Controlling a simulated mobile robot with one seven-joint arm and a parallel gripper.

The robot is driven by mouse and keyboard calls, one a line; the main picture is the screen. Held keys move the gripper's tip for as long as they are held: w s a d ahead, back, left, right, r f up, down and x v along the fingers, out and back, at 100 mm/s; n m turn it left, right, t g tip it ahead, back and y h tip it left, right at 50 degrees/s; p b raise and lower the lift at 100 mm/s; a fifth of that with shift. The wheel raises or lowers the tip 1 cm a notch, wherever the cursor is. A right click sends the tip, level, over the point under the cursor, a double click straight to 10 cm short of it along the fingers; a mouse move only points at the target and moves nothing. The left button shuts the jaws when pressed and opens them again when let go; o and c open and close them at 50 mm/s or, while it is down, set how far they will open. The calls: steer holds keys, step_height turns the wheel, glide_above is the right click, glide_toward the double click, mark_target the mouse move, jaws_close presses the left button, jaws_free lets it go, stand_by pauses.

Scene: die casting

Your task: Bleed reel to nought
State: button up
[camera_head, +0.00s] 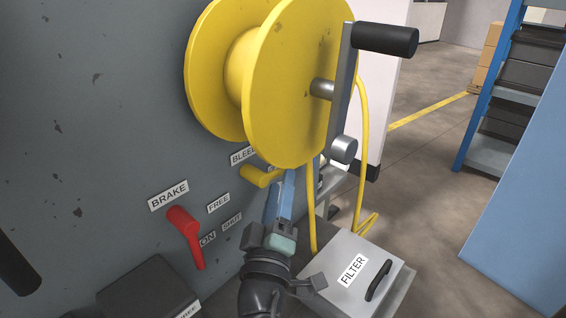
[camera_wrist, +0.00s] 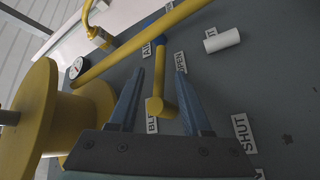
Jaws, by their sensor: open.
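The yellow reel (camera_head: 295,90) stands out from the grey panel, with a crank and black handle on its face. It also shows at the left of the wrist view (camera_wrist: 32,120). The yellow bleed lever (camera_head: 258,177) sits below the reel by the BLEED label (camera_head: 243,155). In the wrist view this lever (camera_wrist: 158,85) lies between the two blue fingers of my gripper (camera_wrist: 160,68), which is open. I cannot tell whether either finger touches it. A small round gauge (camera_wrist: 75,67) shows beyond the reel; its needle is too small to read. My gripper (camera_head: 281,195) is under the reel.
A red brake lever (camera_head: 187,235) points down, left of my gripper, near the FREE and ON labels. A grey FILTER box (camera_head: 345,268) with a black handle is at lower right. A yellow hose (camera_head: 361,130) hangs behind the crank.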

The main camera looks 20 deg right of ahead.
steer(key=shift+x, duration=2.3)
jaws_close()
